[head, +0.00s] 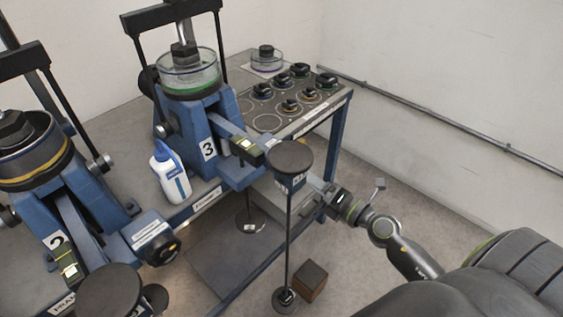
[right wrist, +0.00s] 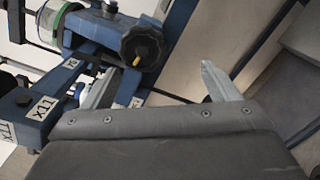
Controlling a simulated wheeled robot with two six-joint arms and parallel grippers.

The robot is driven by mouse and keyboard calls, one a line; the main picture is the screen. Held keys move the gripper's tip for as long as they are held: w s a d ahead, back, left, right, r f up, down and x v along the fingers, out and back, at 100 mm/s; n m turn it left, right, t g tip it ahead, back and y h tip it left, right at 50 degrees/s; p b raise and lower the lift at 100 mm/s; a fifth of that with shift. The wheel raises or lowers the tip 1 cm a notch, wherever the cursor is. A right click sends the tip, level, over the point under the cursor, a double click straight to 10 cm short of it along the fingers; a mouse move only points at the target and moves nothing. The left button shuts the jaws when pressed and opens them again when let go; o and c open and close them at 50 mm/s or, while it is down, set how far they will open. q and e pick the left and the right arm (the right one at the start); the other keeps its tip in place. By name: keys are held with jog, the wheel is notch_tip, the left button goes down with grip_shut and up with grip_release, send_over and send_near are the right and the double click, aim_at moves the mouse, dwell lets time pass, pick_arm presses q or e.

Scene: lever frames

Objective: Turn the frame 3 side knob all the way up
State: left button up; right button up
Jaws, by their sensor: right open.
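Frame 3 (head: 190,125) is a blue lever frame with a "3" plate, in the middle of the head view. A black lobed side knob (right wrist: 147,46) with a yellow mark near its lower edge shows in the right wrist view, on blue metal. I take it for frame 3's side knob; in the head view I cannot make it out behind the lever parts. My right gripper (head: 320,187) reaches in from the right, beside frame 3's lever end. In the right wrist view its fingers (right wrist: 160,72) are apart and empty, with the knob beyond them. My left gripper is not in view.
A black round plate on a rod (head: 290,157) stands in front of my right gripper in the head view. Frame 2 (head: 95,205) with its own side knob (head: 160,248) is at left. A white-blue bottle (head: 170,175) stands between. A panel of black knobs (head: 290,100) lies behind.

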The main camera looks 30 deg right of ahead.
jog(key=shift+w+a+r+n+y, duration=0.15)
jog(key=shift+a+r+n, duration=0.2)
jog(key=shift+r, duration=0.2)
jog(key=shift+w+a+r+n+y, duration=0.15)
jog(key=shift+a+r+n, duration=0.2)
jog(key=shift+r, duration=0.2)
jog(key=p+x, duration=0.1)
jog(key=x, duration=0.8)
jog(key=shift+f, duration=0.1)
jog(key=c, duration=1.2)
